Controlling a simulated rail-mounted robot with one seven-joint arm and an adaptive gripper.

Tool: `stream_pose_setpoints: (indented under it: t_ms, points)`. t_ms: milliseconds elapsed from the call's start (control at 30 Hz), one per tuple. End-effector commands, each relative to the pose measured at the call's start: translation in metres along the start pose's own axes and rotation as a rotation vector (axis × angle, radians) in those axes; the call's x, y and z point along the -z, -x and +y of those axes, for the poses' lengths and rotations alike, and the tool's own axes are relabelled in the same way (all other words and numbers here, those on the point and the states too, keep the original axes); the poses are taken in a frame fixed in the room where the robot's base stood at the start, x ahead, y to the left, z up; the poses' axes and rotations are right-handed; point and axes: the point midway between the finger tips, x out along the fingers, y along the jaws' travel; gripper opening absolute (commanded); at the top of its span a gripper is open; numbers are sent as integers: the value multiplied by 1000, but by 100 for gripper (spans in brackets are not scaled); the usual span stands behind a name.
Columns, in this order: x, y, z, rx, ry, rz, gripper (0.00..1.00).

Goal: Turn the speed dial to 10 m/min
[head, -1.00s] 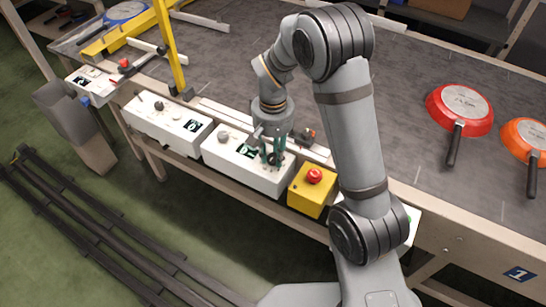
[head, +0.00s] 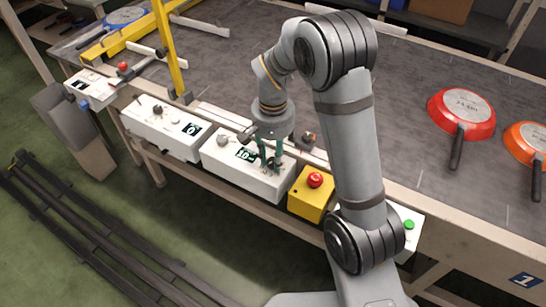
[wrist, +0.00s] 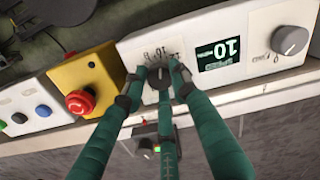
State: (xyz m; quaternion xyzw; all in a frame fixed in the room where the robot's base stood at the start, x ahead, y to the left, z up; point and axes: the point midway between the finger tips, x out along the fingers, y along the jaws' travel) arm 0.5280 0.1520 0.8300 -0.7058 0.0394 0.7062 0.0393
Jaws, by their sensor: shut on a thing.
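The speed dial (wrist: 158,76) is a dark knob on the white control box (head: 230,172), with numbers printed around it. My gripper (wrist: 157,84) has its green fingers closed around the knob in the wrist view. In the head view my gripper (head: 271,165) points down at the right end of the box and largely hides the dial. The dial's pointer is not clear between the fingers.
A grey knob (wrist: 290,40) sits beyond the display. A yellow box (head: 308,203) with a red stop button (head: 315,180) stands close beside my gripper. A second white control box (head: 152,130) is to the left. Red (head: 466,106) and orange (head: 530,137) pans lie on the conveyor.

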Motion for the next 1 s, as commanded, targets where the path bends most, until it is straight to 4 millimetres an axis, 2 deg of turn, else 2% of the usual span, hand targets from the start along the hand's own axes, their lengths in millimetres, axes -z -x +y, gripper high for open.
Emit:
stream_pose_setpoints:
  t_ms: [67, 100, 400, 667, 767, 867, 1000]
  points:
    - [0, 0, 0, 0, 1, 0, 1]
    - [0, 0, 0, 0, 1, 0, 30]
    - [0, 0, 0, 0, 1, 0, 46]
    - [0, 1, 0, 0, 1, 1, 46]
    - [1, 7, -1, 2, 1, 3, 46]
    - [2, 22, -1, 3, 1, 6, 46]
    - [2, 51, -1, 4, 2, 7, 46]
